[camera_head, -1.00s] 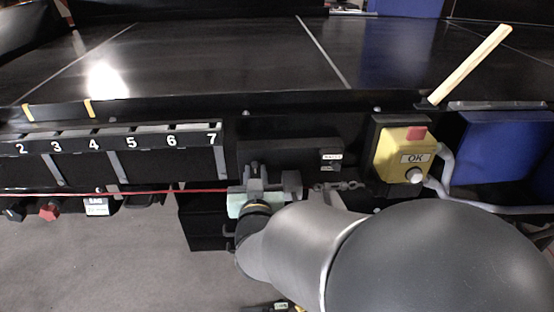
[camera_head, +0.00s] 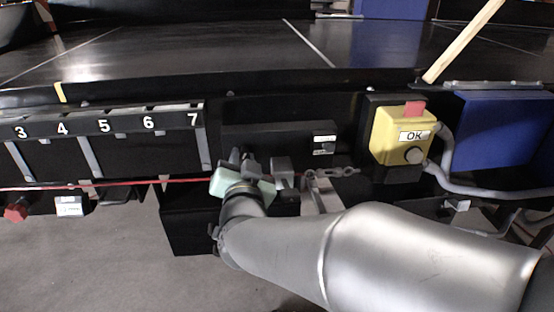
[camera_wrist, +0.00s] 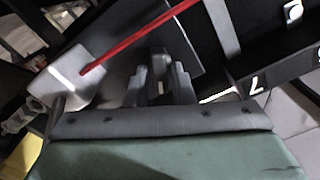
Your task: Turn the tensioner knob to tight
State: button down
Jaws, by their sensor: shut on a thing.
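My gripper (camera_head: 240,158) is at the front of the conveyor, just left of a grey tensioner block (camera_head: 284,170) on the red cord. In the wrist view my gripper (camera_wrist: 160,88) has its two fingers close together around a small dark grey piece, the tensioner knob (camera_wrist: 158,66). The fingers and my pale green gripper body hide most of the knob, and its setting cannot be read. The grey block also shows in the wrist view (camera_wrist: 70,78), with the red cord running into it.
The red cord (camera_head: 130,184) runs left below the numbered bins (camera_head: 105,142). A chain (camera_head: 330,172) continues right of the block. A yellow OK box (camera_head: 402,138) with a red top and a wooden-handled tool (camera_head: 462,42) are farther right. A black box (camera_head: 190,225) sits below.

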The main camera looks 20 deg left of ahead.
jog(key=m+b, duration=0.6)
jog(key=b, duration=0.1)
jog(key=m+b, duration=0.6)
jog(key=shift+d+f+b, duration=0.1)
jog(key=shift+f+b, duration=0.1)
jog(key=shift+b, duration=0.2)
jog(key=shift+m, duration=0.3)
jog(key=c, duration=1.4)
grip_release()
